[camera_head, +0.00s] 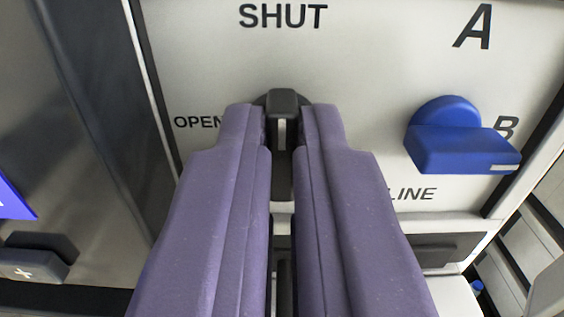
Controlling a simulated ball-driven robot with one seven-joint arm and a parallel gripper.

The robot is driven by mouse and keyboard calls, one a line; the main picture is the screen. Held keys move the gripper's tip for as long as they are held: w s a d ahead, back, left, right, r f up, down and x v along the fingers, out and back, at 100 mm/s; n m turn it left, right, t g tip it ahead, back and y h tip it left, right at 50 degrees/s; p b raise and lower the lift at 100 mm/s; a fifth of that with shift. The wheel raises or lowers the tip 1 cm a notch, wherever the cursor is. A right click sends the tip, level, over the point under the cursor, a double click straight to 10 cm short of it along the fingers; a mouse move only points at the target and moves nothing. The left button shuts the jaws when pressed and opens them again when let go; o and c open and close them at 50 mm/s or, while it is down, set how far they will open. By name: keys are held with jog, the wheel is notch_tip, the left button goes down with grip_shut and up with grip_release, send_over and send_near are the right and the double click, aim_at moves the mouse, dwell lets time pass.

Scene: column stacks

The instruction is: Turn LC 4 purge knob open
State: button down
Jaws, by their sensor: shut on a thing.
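The purge knob (283,103) is dark grey or black, with a pale line on its front. It sits on a light panel below the word SHUT and to the right of the word OPEN. Its grip stands upright in the picture, the pale line running up and down. My gripper (283,130) has two purple fingers that come up from the bottom of the view. They are shut on the knob, one finger on each side. The fingers hide the lower sides of the knob and part of the lettering below it. The LC 4 label is not visible.
A blue knob (460,138) stands out from the panel (370,60) to the right, by the letters A and B. A dark vertical gap (120,110) borders the panel on the left. A dark recessed handle (440,250) lies below right.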

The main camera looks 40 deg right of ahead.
jog(key=shift+n, duration=0.3)
jog(key=n+p, duration=0.2)
jog(key=n, duration=0.1)
jog(key=shift+r+n, duration=0.1)
jog(key=shift+n, duration=0.3)
jog(key=n+p, duration=0.2)
jog(key=n, duration=0.2)
jog(key=shift+a, duration=0.1)
jog(key=shift+w+f+n+p, duration=0.15)
jog(key=shift+n+p, duration=0.9)
jog(key=shift+n, duration=0.85)
jog(key=shift+s+f+n+p, duration=0.1)
jog(key=shift+n+p, duration=0.9)
jog(key=shift+n, duration=0.9)
jog(key=c, duration=1.2)
grip_release()
jog(key=shift+a, duration=0.15)
